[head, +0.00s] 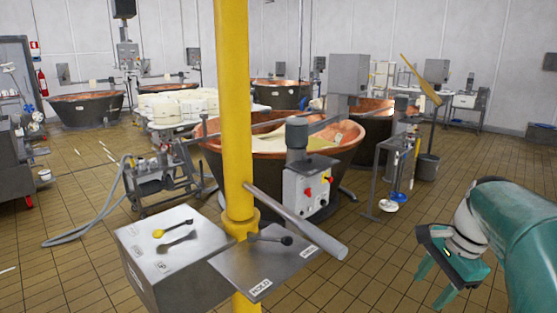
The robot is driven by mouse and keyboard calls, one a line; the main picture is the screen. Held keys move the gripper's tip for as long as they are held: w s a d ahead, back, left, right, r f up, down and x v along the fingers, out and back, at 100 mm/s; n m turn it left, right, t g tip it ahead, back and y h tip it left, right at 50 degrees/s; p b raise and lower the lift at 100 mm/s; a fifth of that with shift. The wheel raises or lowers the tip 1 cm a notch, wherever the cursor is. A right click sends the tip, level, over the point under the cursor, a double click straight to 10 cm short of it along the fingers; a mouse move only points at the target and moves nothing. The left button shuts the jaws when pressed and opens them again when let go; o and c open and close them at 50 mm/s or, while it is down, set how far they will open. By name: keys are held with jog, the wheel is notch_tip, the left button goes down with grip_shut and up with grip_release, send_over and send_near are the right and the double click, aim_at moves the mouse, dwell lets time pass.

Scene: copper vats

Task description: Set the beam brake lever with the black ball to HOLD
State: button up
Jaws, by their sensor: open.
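The beam brake lever with the black ball (286,240) sits on a grey metal plate (236,262) at the yellow post. Its arm points to the right, with the ball nearer the right label (309,251), too small to read surely, than the HOLD label (260,287) at the plate's front edge. My gripper (434,284) is at the lower right, open and empty, well apart from the lever and pointing down and left.
A yellow post (236,110) rises behind the plate, and a thick grey bar (300,225) slants from it past the lever. A copper vat (240,165) stands behind.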

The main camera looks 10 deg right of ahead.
jog(key=s+a+f+n+t+h, duration=0.1)
jog(key=s+a+n, duration=0.2)
jog(key=a+n, duration=0.5)
jog(key=s+a+f+n+t+h, duration=0.1)
jog(key=s+a+n, duration=0.3)
jog(key=a+n, duration=0.4)
jog(key=a+t, duration=0.1)
jog(key=a, duration=0.3)
jog(key=shift+s+a+f+n+t, duration=0.15)
jog(key=shift+s+f+n+t, duration=0.15)
jog(key=shift+f, duration=0.1)
jog(key=shift+s+a+f+n, duration=0.1)
jog(key=shift+a+n, duration=0.15)
jog(key=shift+n, duration=0.15)
jog(key=c, duration=0.3)
jog(key=shift+a, duration=0.15)
